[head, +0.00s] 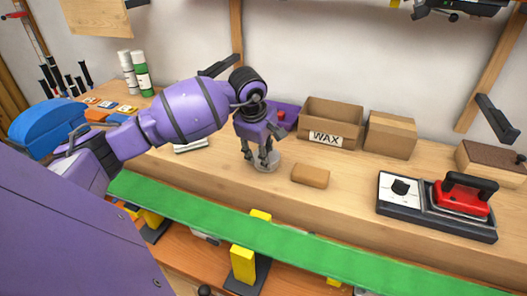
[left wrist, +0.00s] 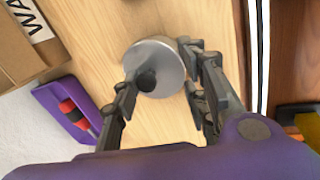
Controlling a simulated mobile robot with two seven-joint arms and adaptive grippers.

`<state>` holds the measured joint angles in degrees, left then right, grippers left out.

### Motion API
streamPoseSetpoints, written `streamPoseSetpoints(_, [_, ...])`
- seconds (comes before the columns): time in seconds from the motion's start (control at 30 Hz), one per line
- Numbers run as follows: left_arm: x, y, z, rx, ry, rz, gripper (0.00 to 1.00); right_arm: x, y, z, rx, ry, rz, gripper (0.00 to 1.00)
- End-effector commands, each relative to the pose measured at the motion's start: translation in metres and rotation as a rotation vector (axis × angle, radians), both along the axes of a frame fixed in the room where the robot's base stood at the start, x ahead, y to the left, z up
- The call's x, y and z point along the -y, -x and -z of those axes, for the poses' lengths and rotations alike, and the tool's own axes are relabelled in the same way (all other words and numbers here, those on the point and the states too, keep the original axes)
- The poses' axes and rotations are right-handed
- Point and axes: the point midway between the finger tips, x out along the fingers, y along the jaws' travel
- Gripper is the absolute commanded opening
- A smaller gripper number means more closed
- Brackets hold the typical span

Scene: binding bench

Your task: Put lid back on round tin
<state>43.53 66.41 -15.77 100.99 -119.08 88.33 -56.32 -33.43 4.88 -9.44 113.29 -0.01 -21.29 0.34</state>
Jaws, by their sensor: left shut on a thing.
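My left gripper (head: 262,158) reaches down to the bench with its fingers around a round silver-grey piece (head: 267,167). In the left wrist view the piece is a silver disc (left wrist: 160,62) with a dark knob on its face, which I take as the tin's lid. The fingers of my left gripper (left wrist: 158,80) close on its rim from both sides. A metal side wall shows beyond the disc; I cannot tell whether lid and tin are touching or apart. My right gripper is not in view.
A tan block (head: 311,176) lies just right of the gripper. A WAX box (head: 343,115), another carton (head: 391,136) and a purple bin (head: 285,112) stand behind. A red-topped device (head: 462,197) is at right. Bare wood lies between block and device.

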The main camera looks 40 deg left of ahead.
Motion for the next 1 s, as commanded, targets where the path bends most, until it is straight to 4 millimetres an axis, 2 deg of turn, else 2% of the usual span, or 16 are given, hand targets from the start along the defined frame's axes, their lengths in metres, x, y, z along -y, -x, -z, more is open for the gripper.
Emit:
streamPoseSetpoints(0.97, [0.0001, 0.0002, 0.0002, 0.0, 0.0, 0.0, 0.2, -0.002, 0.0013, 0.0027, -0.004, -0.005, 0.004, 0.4])
streamPoseSetpoints(1.0, [0.0, 0.0002, 0.0002, 0.0, 0.0, 0.0, 0.42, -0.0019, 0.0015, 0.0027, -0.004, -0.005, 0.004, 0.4])
